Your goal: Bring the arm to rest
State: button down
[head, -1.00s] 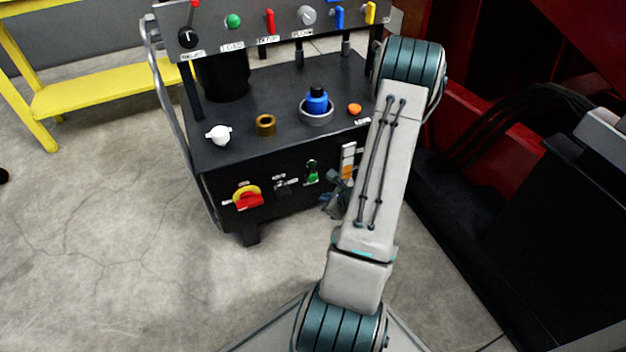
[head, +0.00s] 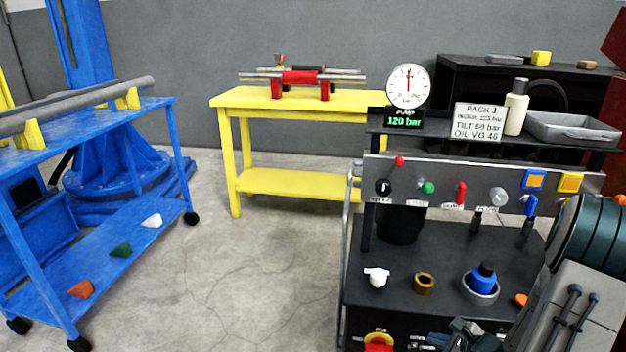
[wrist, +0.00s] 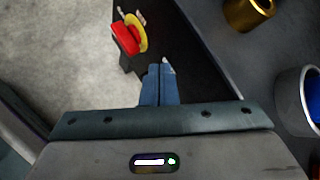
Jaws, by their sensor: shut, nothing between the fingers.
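My gripper (wrist: 160,84) points down in the wrist view, its two blue fingers together with nothing between them. It is in front of the black power-pack cart, near the cart's front edge. A red knob on a yellow disc (wrist: 129,37) shows just beyond the fingertips, apart from them as far as I can tell. In the head view my gripper (head: 455,335) is partly visible at the bottom edge, and my arm fills the lower right corner. The cart's shelf (head: 400,270) carries a white valve (head: 376,276), a brass ring (head: 424,283) and a blue-capped fitting (head: 483,278).
The cart's panel (head: 450,185) holds coloured switches, with a gauge (head: 408,86) above reading near the top. A yellow bench (head: 290,99) stands behind. A blue trolley (head: 110,240) with coloured pieces stands left. Open concrete floor (head: 250,270) lies between trolley and cart.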

jog(key=s+a+r+n+g+y+p, duration=0.1)
jog(key=s+a+r+n+g+p, duration=0.1)
jog(key=a+r+n+p, duration=0.6)
jog(key=s+a+r+n+g+y+p, duration=0.15)
jog(key=a+r, duration=0.25)
jog(key=r, duration=0.9)
jog(key=s+a+r+n+g+p, duration=0.25)
jog(key=a+r+n+p, duration=0.3)
jog(key=r, duration=0.45)
jog(key=s+r+n+h+p, duration=0.3)
jog(key=r+p, duration=0.5)
jog(key=r, duration=0.4)
jog(key=s+r+n+h+p, duration=0.3)
jog(key=s+r+n+p, duration=0.3)
jog(key=r, duration=0.6)
jog(key=shift+s+a+n+g+h+p, duration=0.15)
jog(key=shift+a+n+g+h+p, duration=0.3)
jog(key=shift+p, duration=0.4)
jog(key=shift+d, duration=0.25)
